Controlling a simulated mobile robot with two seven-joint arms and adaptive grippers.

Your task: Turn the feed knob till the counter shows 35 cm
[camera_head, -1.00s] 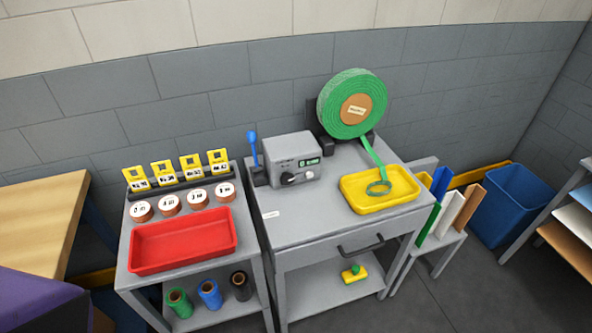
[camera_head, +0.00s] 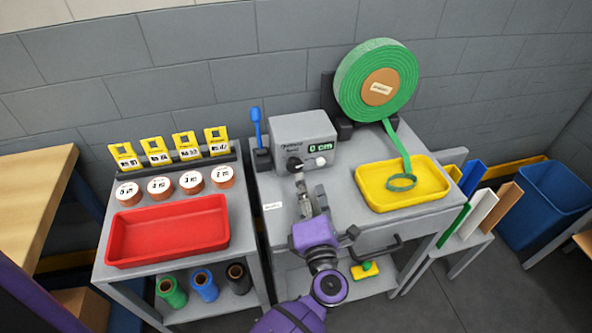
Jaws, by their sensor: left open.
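The grey feed box (camera_head: 303,140) stands at the back left of the grey bench. Its counter (camera_head: 319,148) reads 0 cm in green. The black feed knob (camera_head: 294,164) is low on its front face, with a smaller white knob (camera_head: 320,161) to its right. My left gripper (camera_head: 309,190), on a purple wrist, is open and empty just in front of the black knob; I cannot tell whether it touches it. Green webbing runs from the large roll (camera_head: 376,88) down to a loop in the yellow tray (camera_head: 374,195). My right gripper is not in view.
A blue-handled lever (camera_head: 256,128) stands left of the box. A red tray (camera_head: 168,230), several copper-coloured discs and yellow tags are on the left cart. A blue bin (camera_head: 541,199) is at the right. The bench between box and yellow tray is mostly clear.

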